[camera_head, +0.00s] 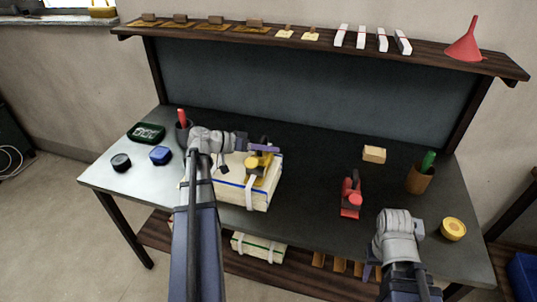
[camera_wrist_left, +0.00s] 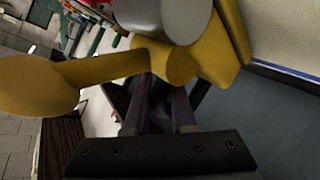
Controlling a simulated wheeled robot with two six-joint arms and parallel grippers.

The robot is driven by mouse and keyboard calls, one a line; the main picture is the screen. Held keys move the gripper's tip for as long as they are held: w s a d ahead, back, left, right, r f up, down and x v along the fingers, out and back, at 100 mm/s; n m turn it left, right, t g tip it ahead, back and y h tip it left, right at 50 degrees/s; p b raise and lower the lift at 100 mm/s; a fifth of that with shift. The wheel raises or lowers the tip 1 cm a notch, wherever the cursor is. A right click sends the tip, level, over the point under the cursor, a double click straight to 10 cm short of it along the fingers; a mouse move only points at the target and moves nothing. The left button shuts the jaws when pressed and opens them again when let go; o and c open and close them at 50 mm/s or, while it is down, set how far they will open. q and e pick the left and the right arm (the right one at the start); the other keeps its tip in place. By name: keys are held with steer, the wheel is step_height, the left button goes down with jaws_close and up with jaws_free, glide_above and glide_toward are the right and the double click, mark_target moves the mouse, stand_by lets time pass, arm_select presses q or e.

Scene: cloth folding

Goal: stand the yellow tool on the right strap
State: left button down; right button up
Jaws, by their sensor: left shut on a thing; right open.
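The yellow tool (camera_head: 256,168) is over the right part of the pale crate's top in the head view, close to the right strap (camera_head: 250,191). Whether it touches the strap or crate, I cannot tell. My left gripper (camera_head: 264,149) is shut on the yellow tool, which also shows large in the left wrist view (camera_wrist_left: 105,69) between the purple fingers. The right strap is a white band down the front of the crate (camera_head: 229,194); its upper part is hidden by the tool. My right gripper (camera_head: 372,272) is open and empty near the table's front edge.
A red tool (camera_head: 351,196) stands right of the crate. A small wooden block (camera_head: 374,154), a cup with a green handle (camera_head: 420,180) and a yellow round tin (camera_head: 453,229) are at the right. The table between crate and red tool is clear.

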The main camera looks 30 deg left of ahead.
arm_select(q)
steer(key=shift+r, duration=0.1)
steer(key=c, duration=0.7)
jaws_free()
steer(key=shift+f, duration=0.2)
steer(key=shift+c, duration=0.2)
steer(key=shift+r, duration=0.25)
steer(key=p+v, duration=0.4)
steer(key=v, duration=0.8)
